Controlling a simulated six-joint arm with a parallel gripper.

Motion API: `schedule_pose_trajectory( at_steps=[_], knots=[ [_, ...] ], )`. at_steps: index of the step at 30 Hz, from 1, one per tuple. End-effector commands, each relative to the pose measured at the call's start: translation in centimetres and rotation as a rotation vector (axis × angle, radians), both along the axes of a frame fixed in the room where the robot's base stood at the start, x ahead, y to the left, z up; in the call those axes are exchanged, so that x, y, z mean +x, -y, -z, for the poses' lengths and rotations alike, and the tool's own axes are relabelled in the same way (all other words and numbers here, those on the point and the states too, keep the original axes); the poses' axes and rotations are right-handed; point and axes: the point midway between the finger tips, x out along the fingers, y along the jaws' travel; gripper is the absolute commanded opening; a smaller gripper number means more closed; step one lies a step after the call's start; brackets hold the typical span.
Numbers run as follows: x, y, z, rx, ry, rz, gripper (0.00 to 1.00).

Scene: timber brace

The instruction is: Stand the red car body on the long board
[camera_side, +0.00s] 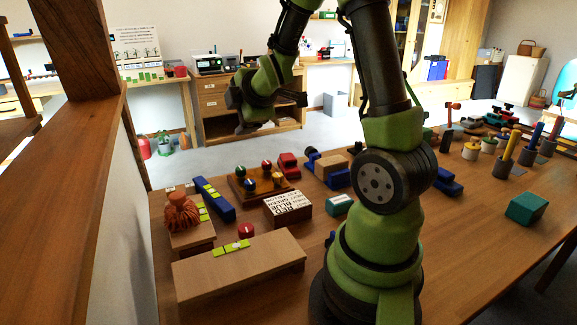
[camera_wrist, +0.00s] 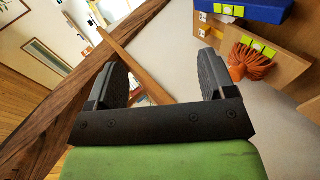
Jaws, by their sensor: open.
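A small red car body (camera_side: 288,165) sits on the table in the side view, behind the dark wooden tray of coloured knobs. A long wooden board (camera_side: 240,267) lies at the table's near left, with yellow-green tags on top. A long blue bar (camera_side: 214,199) with similar tags lies farther back; which one the task calls the long board I cannot tell for sure. My gripper (camera_wrist: 160,66) is open and empty, raised well above the table. The wrist view also shows the blue bar (camera_wrist: 262,8); the red car body is not seen there.
A rust-coloured tufted object (camera_side: 181,213) stands on a wooden block at the table's left edge. A red cylinder (camera_side: 246,231), a lettered box (camera_side: 287,206) and a knob tray (camera_side: 239,189) crowd the left half. A wooden post (camera_side: 77,50) rises at the left.

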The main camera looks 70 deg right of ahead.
Motion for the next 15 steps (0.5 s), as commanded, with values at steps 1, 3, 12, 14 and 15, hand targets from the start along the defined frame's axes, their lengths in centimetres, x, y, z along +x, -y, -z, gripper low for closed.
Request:
schedule_pose_trajectory(
  at_steps=[1,3,12,14,15],
  knots=[
    [-0.2,2.4,2.0,-0.109,-0.069,-0.033,0.77],
    [-0.7,5.3,4.2,-0.285,-0.167,-0.100,0.77],
    [-6.5,13.3,14.0,-0.916,-0.676,-0.394,0.77],
    [-7.6,13.7,15.4,-0.993,-0.756,-0.442,0.77],
    [-8.2,13.9,16.1,-1.036,-0.800,-0.469,0.77]
  ],
)
